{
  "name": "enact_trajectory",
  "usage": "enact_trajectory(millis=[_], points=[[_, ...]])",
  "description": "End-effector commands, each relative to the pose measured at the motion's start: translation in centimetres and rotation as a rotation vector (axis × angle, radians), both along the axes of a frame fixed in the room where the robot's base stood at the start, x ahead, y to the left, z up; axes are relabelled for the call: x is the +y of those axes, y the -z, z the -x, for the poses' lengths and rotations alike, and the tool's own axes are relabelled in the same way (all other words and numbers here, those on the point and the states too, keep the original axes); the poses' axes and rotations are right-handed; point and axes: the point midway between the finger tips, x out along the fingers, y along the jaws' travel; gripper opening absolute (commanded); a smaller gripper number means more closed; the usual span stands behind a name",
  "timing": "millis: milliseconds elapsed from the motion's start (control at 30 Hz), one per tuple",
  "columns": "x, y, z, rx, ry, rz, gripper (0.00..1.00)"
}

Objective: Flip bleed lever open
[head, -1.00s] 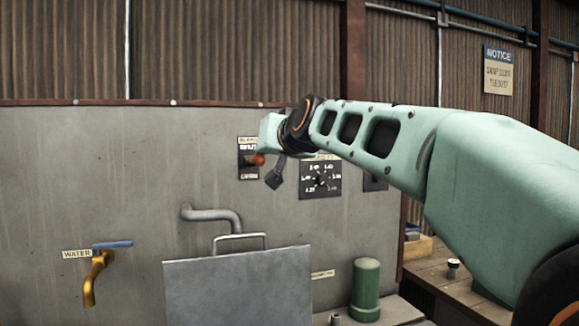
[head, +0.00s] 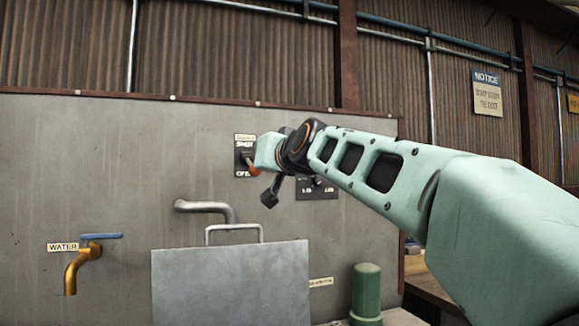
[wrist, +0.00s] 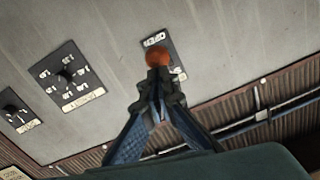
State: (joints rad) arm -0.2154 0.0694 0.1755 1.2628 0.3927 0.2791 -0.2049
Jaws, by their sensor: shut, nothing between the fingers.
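The bleed lever has an orange-red knob (wrist: 158,57) and sits on a black plate (head: 241,156). The plate reads SHUT at the top and OPEN at the bottom. In the head view the lever (head: 250,165) slants down to the right, and its knob is partly covered by my gripper's pale green body. In the wrist view my gripper (wrist: 158,86) is shut and empty, with its fingertips right at the knob, overlapping its near edge. I cannot tell whether they touch it. The fingertips are hidden in the head view.
A dial plate (head: 317,190) is beside the lever, partly behind my arm. Below are a bent grey pipe (head: 205,207), a metal sheet with a handle (head: 230,285), a green cylinder (head: 366,290) and a brass water tap (head: 75,270). The grey panel left of the lever is clear.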

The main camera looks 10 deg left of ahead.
Motion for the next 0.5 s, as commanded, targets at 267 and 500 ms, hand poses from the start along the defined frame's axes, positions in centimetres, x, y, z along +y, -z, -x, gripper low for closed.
enact_trajectory(millis=[267, 500], points=[[0.2, 2.8, -0.4, 0.001, 0.000, 0.002, 0.00], [0.3, 3.7, -0.7, 0.002, 0.000, 0.001, 0.00]])
